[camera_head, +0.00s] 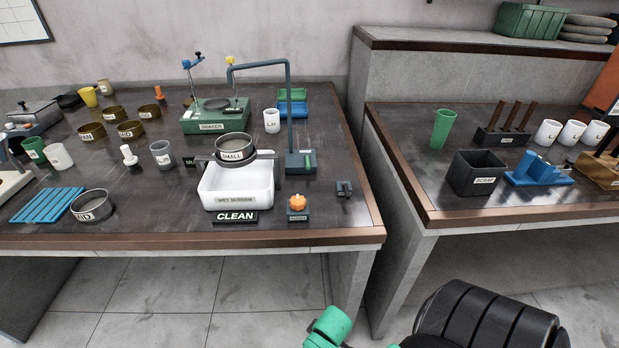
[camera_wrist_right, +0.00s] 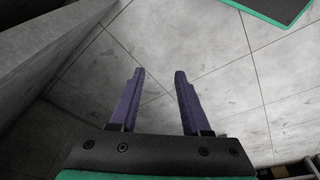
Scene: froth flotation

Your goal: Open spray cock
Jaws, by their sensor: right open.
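An orange star-shaped knob (camera_head: 297,202) sits on a small dark labelled base near the front edge of the left table; its label is too small to read surely. Behind it a blue-grey arched pipe (camera_head: 289,100) rises from a block (camera_head: 300,163) and ends at a yellow tip (camera_head: 230,61) on the left. A round sieve marked SMALL (camera_head: 236,150) sits over a white tub (camera_head: 237,184) below the pipe. My right gripper (camera_wrist_right: 160,72) is open and empty above the floor, with none of these in its wrist view. My left gripper is out of view.
A CLEAN sign (camera_head: 235,217) stands left of the knob, and a small dark clip-like part (camera_head: 344,188) to its right. A green shaker (camera_head: 215,118) is behind the tub. A gap separates the right table (camera_head: 480,216), which carries a black SCRAP box (camera_head: 477,174).

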